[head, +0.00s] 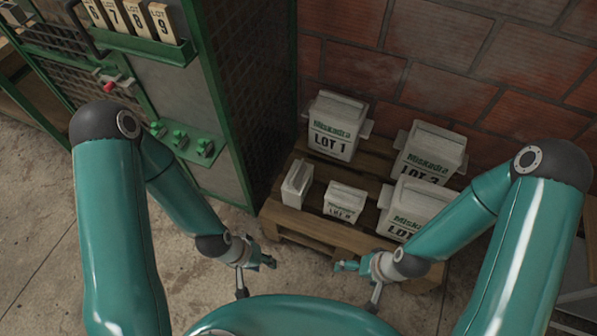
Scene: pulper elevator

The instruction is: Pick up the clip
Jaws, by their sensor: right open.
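My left gripper (256,278) is low in the middle of the view, to the right of and below these pieces. It is open and empty, with its fingers spread apart. My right gripper (358,283) is further right, in front of the pallet. It is open and empty too. Neither gripper touches any of the green pieces.
A green cabinet (228,100) stands at the left, with a green holder (150,46) of numbered lot tags and a red knob (108,87). A wooden pallet (290,220) carries several white lot boxes (338,122) against a brick wall (445,60). Concrete floor is free at the lower left.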

